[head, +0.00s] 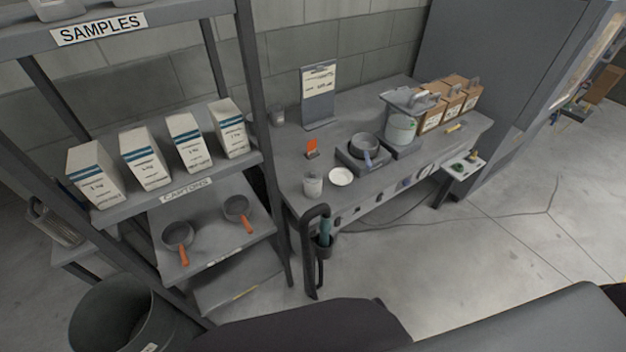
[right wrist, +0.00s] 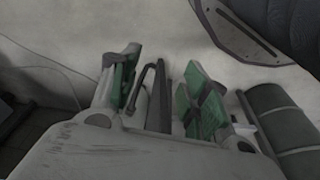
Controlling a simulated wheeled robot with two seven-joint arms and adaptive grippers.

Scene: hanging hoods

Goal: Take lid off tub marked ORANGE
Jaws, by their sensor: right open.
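No marking reading ORANGE is legible in the head view. A small whitish tub (head: 313,187) stands at the near left of the grey workbench (head: 290,165); its marking is too small to read. A flat white disc (head: 341,177), perhaps a lid or plate, lies to its right. A larger pale, translucent container (head: 401,129) stands farther right on the bench. My right gripper (right wrist: 160,78) is open and empty in the right wrist view, its green-padded fingers apart. My left gripper is not in view.
A dark pan (head: 365,147) sits on a burner beside the pale container. Brown boxes (head: 433,114) stand at the back right. A clipboard stand (head: 319,92) is at the back. Shelving (head: 230,165) with cartons and pans stands left. Floor (head: 480,245) is mostly open, crossed by a cable.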

